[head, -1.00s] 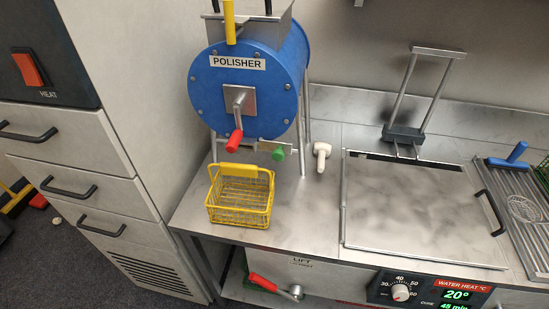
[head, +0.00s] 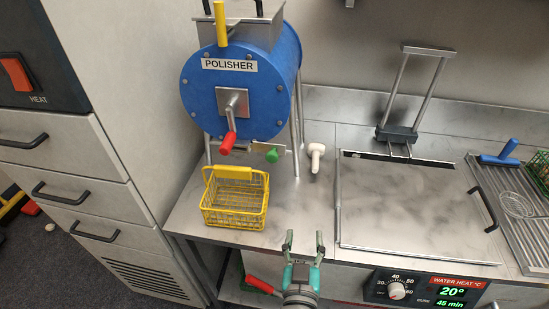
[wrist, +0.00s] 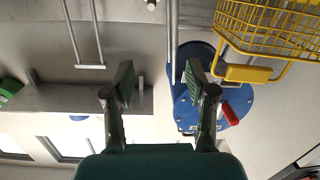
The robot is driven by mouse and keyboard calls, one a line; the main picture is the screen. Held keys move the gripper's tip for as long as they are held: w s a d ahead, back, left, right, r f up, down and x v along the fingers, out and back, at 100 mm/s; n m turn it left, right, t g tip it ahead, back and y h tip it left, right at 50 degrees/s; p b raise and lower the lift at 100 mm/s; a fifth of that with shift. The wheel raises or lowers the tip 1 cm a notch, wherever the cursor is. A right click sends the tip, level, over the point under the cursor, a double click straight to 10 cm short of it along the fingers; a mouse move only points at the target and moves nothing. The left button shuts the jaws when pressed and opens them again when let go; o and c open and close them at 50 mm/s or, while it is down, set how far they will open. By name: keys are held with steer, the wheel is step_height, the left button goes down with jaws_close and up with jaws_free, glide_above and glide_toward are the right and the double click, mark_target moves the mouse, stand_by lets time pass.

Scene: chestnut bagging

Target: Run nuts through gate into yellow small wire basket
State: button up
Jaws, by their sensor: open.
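The yellow small wire basket (head: 234,208) stands upright on the steel bench, below and in front of the blue polisher (head: 232,98). I see no nuts in the basket or elsewhere. A small gate with a green handle (head: 272,156) is under the drum, and a red crank handle (head: 228,143) hangs on its face. My gripper (head: 304,243) is open and empty at the bench's front edge, right of the basket and apart from it. In the wrist view, which is upside down, my gripper (wrist: 160,85) shows with the basket (wrist: 270,35) at upper right. The drum's inside is hidden.
A white-headed tool (head: 316,158) lies right of the polisher. A lidded steel water unit (head: 410,210) fills the right of the bench, with a rack and blue handle (head: 498,155) beyond. A red lever (head: 262,285) is below the bench edge.

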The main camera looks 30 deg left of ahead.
steer(key=m+t, duration=0.1)
steer(key=m, duration=0.1)
glide_toward(272, 158)
steer(key=x, duration=1)
steer(key=shift+w+a, duration=0.2)
steer(key=shift+w, duration=0.15)
jaws_close()
